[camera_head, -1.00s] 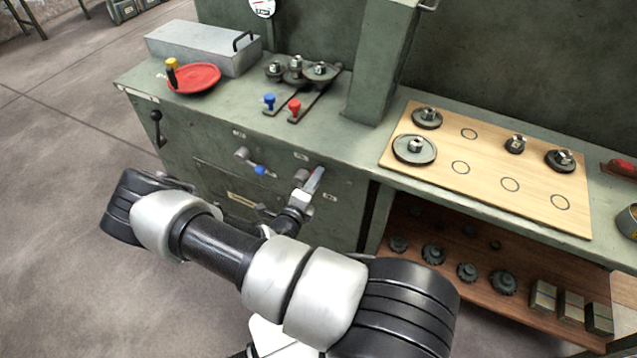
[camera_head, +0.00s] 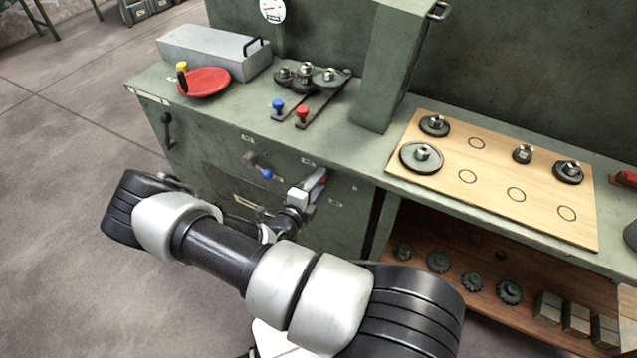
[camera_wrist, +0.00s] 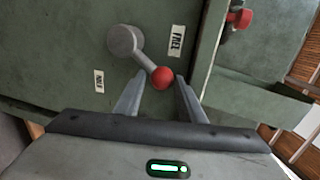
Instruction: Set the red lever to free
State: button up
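The red lever shows in the wrist view as a round grey hub with a short arm ending in a red ball (camera_wrist: 162,77). Its arm slants down and right, lying between two small white labels. The label at the upper right reads FREE (camera_wrist: 175,40); the one at the lower left (camera_wrist: 99,81) is too small to read surely. My gripper (camera_wrist: 161,85) is open, with one finger on each side of the ball. Whether either finger touches it I cannot tell. In the head view my gripper (camera_head: 312,188) is at the cabinet front and mostly hides the lever.
A blue-tipped lever (camera_head: 266,174) is left of my gripper on the same front. A black-knobbed lever (camera_head: 167,129) is farther left. Above, the bench top carries a red dish (camera_head: 205,83), blue and red knobs and a wooden board (camera_head: 457,197). Open floor lies left.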

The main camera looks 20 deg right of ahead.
jog(key=o, duration=0.3)
jog(key=shift+w+a, duration=0.4)
jog(key=shift+o, duration=0.2)
jog(key=shift+s+d, duration=0.1)
jog(key=p+v, duration=0.1)
jog(key=v, duration=1.6)
jog(key=shift+s, duration=0.25)
jog(key=shift+r, duration=0.1)
